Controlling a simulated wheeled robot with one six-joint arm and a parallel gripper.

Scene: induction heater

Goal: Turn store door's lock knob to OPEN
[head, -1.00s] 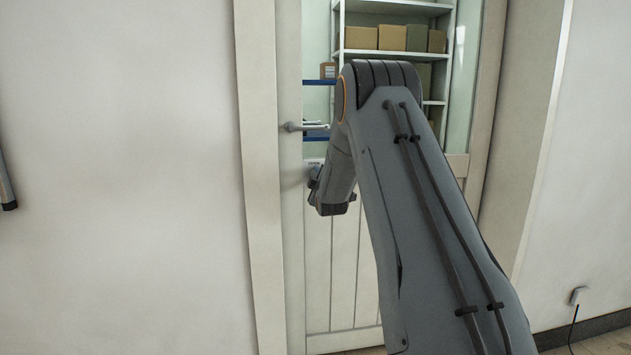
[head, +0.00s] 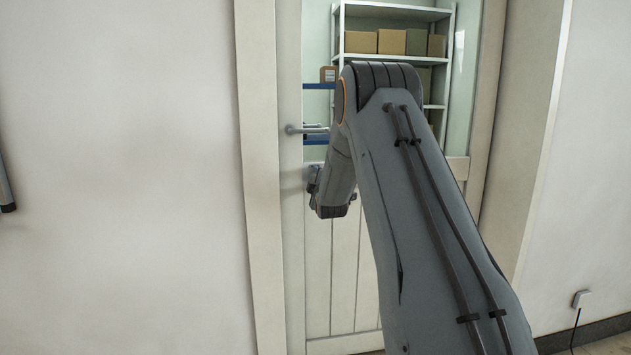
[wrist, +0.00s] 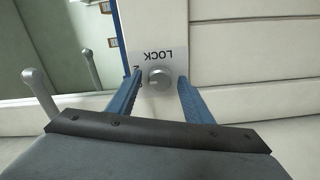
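The store door (head: 345,260) is white, with a glass upper part, and looks closed in the head view. Its lock knob (wrist: 159,77) is a small round silver knob in the wrist view, on a pale label plate (wrist: 172,54) reading LOCK, upside down in the picture. Another word on the plate is mostly hidden behind the left finger. My gripper (wrist: 160,92) is open, with one blue finger on each side of the knob and a visible gap on both sides. In the head view my arm hides the knob.
The door's lever handle (head: 306,129) sticks out above my wrist in the head view; it also shows left of the fingers in the wrist view (wrist: 40,92). Shelves with boxes (head: 392,42) stand behind the glass. A white wall (head: 120,180) lies left of the door frame.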

